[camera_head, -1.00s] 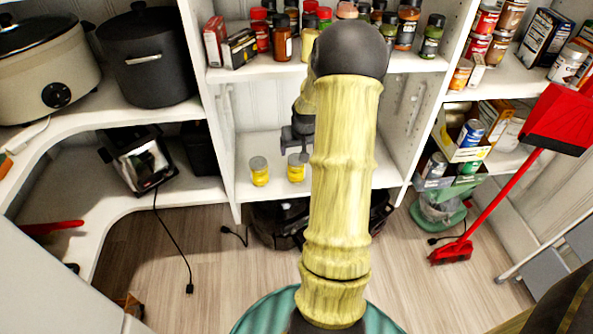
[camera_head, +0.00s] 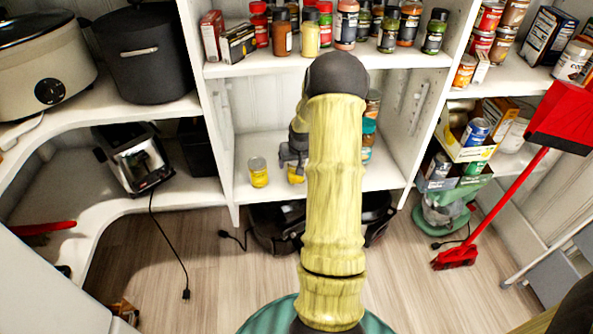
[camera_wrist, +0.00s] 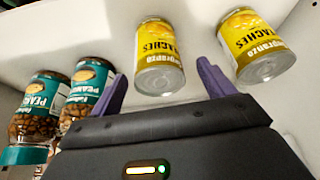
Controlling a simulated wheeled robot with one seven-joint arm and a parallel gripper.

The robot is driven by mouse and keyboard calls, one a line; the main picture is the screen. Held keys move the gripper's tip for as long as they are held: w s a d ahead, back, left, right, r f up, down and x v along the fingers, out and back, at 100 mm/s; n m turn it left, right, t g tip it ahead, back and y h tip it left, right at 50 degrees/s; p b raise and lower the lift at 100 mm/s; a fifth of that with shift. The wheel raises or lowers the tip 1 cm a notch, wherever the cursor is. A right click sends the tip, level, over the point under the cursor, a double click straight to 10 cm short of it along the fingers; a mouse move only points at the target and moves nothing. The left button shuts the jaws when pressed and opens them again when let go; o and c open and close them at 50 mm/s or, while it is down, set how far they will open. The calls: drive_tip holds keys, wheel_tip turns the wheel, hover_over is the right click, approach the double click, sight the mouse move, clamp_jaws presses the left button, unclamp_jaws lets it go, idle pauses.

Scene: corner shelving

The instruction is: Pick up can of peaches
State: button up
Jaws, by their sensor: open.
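Two yellow peach cans stand on the lower shelf. The left can (camera_head: 258,173) is in clear view in the head view, and the right can (camera_head: 296,177) is mostly hidden behind my gripper (camera_head: 291,160). The wrist view is turned round: the can in its middle (camera_wrist: 160,60) lies beyond the opening between the purple fingers of my gripper (camera_wrist: 165,90). It appears just ahead of the fingertips, not gripped. The other can (camera_wrist: 255,48) is outside the right finger. My gripper is open and empty.
Peanut jars (camera_wrist: 38,105) with teal labels stand close beside the left finger in the wrist view. The upper shelf (camera_head: 290,62) with spice jars hangs above. The shelf's left divider (camera_head: 222,150) is near the left can. Bare shelf lies behind the cans.

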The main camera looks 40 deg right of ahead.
drive_tip(key=b+x, duration=0.2)
drive_tip(key=x, duration=0.3)
drive_tip(key=shift+s+f, duration=0.15)
drive_tip(key=c, duration=1.4)
wheel_tip(320, 180, up, 10)
drive_tip(key=p, duration=0.3)
drive_tip(key=shift+d+p, duration=0.1)
drive_tip(key=shift+p, duration=0.25)
drive_tip(key=shift+n+y, duration=0.3)
drive_tip(key=shift+n, duration=0.6)
wheel_tip(320, 180, down, 6)
drive_tip(key=shift+r, duration=0.1)
